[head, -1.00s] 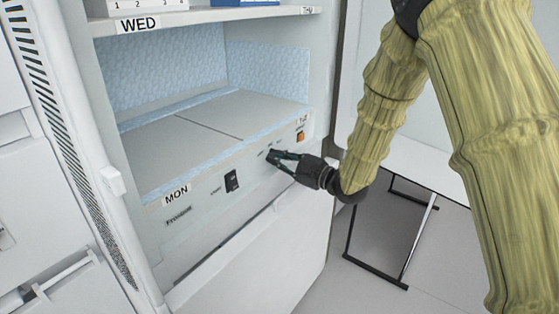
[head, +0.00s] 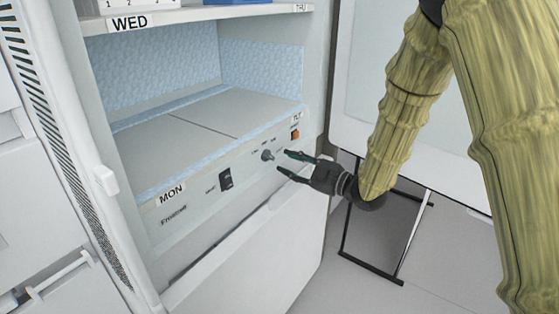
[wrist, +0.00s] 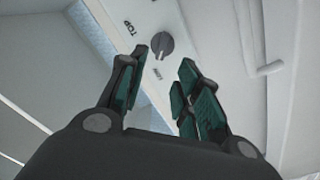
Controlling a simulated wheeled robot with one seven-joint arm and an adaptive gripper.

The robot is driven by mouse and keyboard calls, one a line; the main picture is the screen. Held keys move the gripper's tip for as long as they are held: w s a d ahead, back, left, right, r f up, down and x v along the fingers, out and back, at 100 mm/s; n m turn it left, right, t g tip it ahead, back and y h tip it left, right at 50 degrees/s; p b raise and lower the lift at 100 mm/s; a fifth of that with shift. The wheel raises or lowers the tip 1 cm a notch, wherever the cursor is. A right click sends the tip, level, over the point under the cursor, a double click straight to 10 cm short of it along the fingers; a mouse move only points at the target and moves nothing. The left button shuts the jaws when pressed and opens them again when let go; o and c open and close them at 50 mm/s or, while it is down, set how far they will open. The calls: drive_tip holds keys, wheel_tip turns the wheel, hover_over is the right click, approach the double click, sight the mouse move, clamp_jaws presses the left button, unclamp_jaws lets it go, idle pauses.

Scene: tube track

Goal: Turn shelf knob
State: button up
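The shelf knob (head: 267,155) is a small grey round knob on the white front panel of the MON shelf. In the wrist view the knob (wrist: 160,45) shows just past my fingertips, with a "TOP" label beside it. My gripper (head: 283,163) is open, its green-padded fingers pointing at the panel. The fingers are a little right of the knob and apart from it. In the wrist view my gripper (wrist: 162,75) has nothing between its fingers.
A black rocker switch (head: 225,180) is left of the knob and an orange switch (head: 295,134) is right of it. The WED shelf (head: 190,16) is above. A black-framed panel (head: 385,240) stands on the floor at right.

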drive_tip(key=v, duration=0.6)
drive_tip(key=shift+a, duration=0.1)
drive_tip(key=shift+f, duration=0.1)
drive_tip(key=s+d+f+m+g+h, duration=0.1)
drive_tip(key=s+d+f+m+h, duration=0.2)
drive_tip(key=f, duration=0.8)
drive_tip(key=s+d+f+m+h, duration=0.2)
drive_tip(key=s+f+m+h, duration=0.3)
drive_tip(key=f, duration=0.6)
drive_tip(key=s+d+f+m+g+h, duration=0.15)
drive_tip(key=s+f+m, duration=0.35)
drive_tip(key=f, duration=0.5)
drive_tip(key=s+d+f+m+g+h, duration=0.3)
drive_tip(key=s+d+f, duration=0.1)
drive_tip(key=s+f, duration=0.6)
drive_tip(key=s+d+f+m+g+h, duration=0.1)
drive_tip(key=s+d+f+m+g, duration=0.1)
drive_tip(key=s, duration=0.8)
drive_tip(key=s+d+f+m+g+h, duration=0.1)
drive_tip(key=s+f+m+g, duration=0.15)
drive_tip(key=s, duration=0.75)
wheel_tip(320, 180, up, 20)
drive_tip(key=p, duration=1.9)
drive_tip(key=shift+s+f+g+p, duration=0.2)
drive_tip(key=shift+s+g+p, duration=0.1)
drive_tip(key=shift+p, duration=0.1)
